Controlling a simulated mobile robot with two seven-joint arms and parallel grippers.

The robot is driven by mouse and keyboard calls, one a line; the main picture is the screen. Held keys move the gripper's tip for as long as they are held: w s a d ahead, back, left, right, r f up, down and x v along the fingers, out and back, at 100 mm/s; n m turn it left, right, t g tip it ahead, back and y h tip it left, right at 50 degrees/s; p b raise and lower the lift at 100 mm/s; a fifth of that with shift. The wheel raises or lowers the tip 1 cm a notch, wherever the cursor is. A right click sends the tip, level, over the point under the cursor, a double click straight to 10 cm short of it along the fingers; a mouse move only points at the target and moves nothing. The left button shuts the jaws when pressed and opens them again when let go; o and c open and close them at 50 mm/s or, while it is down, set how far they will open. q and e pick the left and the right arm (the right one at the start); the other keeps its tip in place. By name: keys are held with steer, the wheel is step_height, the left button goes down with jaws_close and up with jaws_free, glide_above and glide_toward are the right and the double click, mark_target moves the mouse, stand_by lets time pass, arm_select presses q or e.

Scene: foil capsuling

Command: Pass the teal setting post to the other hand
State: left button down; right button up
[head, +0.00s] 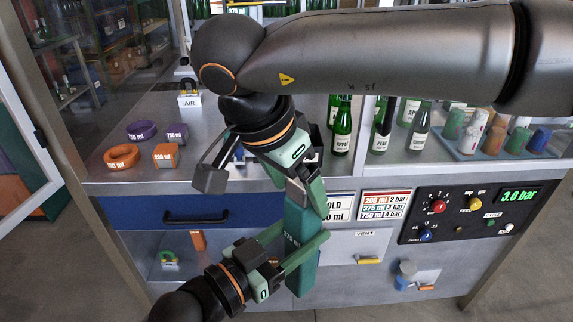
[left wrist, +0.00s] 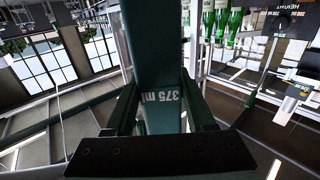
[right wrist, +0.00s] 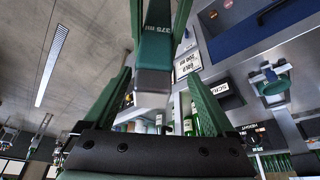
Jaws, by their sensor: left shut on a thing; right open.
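The teal setting post (head: 303,275), marked 375 ml, stands roughly upright in front of the bench in the head view. My left gripper (head: 300,246) is shut on it around its middle; the left wrist view shows the post (left wrist: 155,50) between the fingers. My right gripper (head: 306,192) reaches down from above to the post's upper end. In the right wrist view the post's grey end (right wrist: 153,82) lies between the two spread fingers, with gaps at the sides. The right gripper hides part of the post's top in the head view.
Green bottles (head: 341,128) stand on the bench behind my right gripper. Purple (head: 142,130) and orange (head: 121,156) rings and matching blocks lie at left. A tray of coloured capsules (head: 490,150) is at right. The control panel (head: 470,212) and drawer (head: 200,212) are on the bench front.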

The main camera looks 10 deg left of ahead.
arm_select(q)
steer(key=shift+r, duration=0.1)
arm_select(e)
steer(key=shift+x, duration=2.15)
arm_select(q)
steer(key=shift+s+d, duration=0.15)
arm_select(e)
steer(key=shift+a+r, duration=0.1)
steer(key=shift+a, duration=0.05)
jaws_close()
arm_select(q)
steer(key=c, duration=0.6)
jaws_free()
steer(key=o, duration=0.4)
steer(key=shift+o, duration=0.2)
steer(key=shift+f, duration=0.2)
